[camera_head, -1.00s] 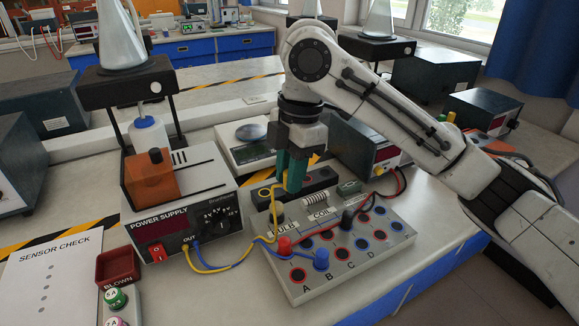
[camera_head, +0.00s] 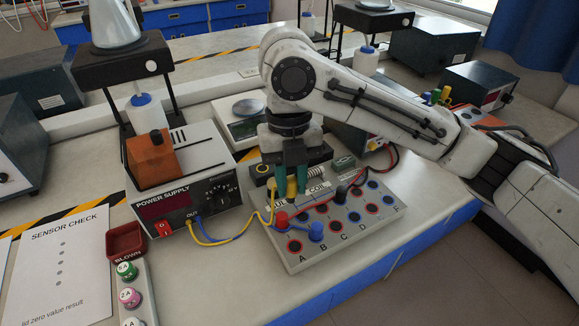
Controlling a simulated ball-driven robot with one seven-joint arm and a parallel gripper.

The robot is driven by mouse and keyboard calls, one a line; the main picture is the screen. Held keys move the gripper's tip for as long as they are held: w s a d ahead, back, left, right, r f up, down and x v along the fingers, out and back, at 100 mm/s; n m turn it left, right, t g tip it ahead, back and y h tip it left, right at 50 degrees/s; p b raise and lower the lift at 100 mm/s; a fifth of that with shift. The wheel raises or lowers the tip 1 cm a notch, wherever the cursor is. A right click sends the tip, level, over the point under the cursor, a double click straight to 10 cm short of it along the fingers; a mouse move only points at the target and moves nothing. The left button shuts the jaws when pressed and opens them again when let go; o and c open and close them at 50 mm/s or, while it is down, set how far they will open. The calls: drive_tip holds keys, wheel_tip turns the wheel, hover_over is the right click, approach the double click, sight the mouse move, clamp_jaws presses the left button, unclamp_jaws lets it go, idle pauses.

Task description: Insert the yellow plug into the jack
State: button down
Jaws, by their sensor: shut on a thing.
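My gripper (camera_head: 291,190) points down with green fingers over the back left of the grey jack board (camera_head: 335,248). It is shut on the yellow plug (camera_head: 291,187), which shows as a yellow piece between the fingertips. The plug's tip is hidden, so I cannot tell whether it touches the board. A yellow cable (camera_head: 212,243) runs from the power supply towards the gripper.
The power supply (camera_head: 178,206) stands left of the board. A red cable (camera_head: 325,205) and a blue cable lie across the board. A dark red tray (camera_head: 126,241) and fuse-like cylinders (camera_head: 129,297) are at front left. Bare bench (camera_head: 215,285) lies between them and the board.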

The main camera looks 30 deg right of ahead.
drive_tip(key=s+f+n+b, duration=0.1)
drive_tip(key=f+n+b, duration=0.1)
drive_tip(key=n, duration=0.2)
drive_tip(key=s+a+f+n+h+b, duration=0.1)
drive_tip(key=s+f+n+b, duration=0.1)
drive_tip(key=f+n, duration=0.1)
drive_tip(key=s+f+n+b, duration=0.1)
drive_tip(key=f+n+b, duration=0.1)
drive_tip(key=n, duration=0.3)
drive_tip(key=shift+s+a+f+t+h, duration=0.2)
drive_tip(key=shift+f+t+h, duration=0.1)
drive_tip(key=shift+f, duration=0.35)
drive_tip(key=shift+f+b, duration=0.45)
drive_tip(key=shift+f, duration=0.7)
idle(2.1)
drive_tip(key=shift+c, duration=2.3)
unclamp_jaws()
drive_tip(key=shift+r, duration=0.15)
wheel_tip(320, 180, up, 6)
drive_tip(key=p, duration=0.6)
drive_tip(key=shift+r, duration=0.15)
